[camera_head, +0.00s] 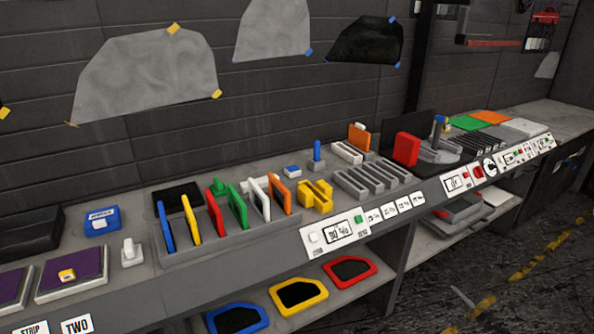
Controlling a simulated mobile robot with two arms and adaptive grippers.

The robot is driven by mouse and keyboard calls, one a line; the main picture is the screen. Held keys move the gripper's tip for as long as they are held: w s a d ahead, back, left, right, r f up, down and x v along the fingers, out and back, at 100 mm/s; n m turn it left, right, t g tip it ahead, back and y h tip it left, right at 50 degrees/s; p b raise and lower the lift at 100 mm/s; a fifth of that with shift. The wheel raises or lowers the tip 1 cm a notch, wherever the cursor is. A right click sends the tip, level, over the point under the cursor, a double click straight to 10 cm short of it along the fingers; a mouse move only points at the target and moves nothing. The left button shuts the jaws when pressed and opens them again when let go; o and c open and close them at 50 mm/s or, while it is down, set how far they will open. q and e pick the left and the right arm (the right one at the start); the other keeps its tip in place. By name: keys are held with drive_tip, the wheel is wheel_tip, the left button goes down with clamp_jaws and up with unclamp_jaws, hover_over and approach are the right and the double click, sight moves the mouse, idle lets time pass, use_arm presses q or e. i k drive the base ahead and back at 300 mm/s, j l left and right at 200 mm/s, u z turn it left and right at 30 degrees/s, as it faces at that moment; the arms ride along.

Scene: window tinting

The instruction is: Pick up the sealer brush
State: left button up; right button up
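I cannot tell for sure which item is the sealer brush. A small upright blue piece (317,151) stands on the bench behind the slotted grey racks. Another upright blue-topped item (438,130) stands near the dark round plate on the right. A small white upright item (128,251) stands on the bench at the left front. Neither of my grippers is in view.
The long grey bench (562,115) runs along the wall. A grey rack (205,243) holds several coloured upright pieces. A red block (406,149) stands farther right. Coloured window frames (349,270) lie on the lower shelf. Floor (500,262) in front is mostly clear.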

sight(317, 144)
drive_tip(key=l+u, duration=0.15)
drive_tip(key=u, duration=0.2)
drive_tip(key=l+u, duration=0.3)
drive_tip(key=i+l+u, duration=0.1)
drive_tip(key=u, duration=0.25)
drive_tip(key=l+u, duration=0.1)
drive_tip(key=l, duration=0.35)
drive_tip(key=k+l+u, duration=0.15)
drive_tip(key=l, duration=0.25)
drive_tip(key=l+u, duration=0.1)
drive_tip(key=l, duration=0.3)
drive_tip(key=k+l+u, duration=0.1)
drive_tip(key=l, duration=0.35)
drive_tip(key=k+l+u, duration=0.15)
drive_tip(key=l, duration=0.25)
drive_tip(key=k+l+u, duration=0.1)
drive_tip(key=l, duration=0.3)
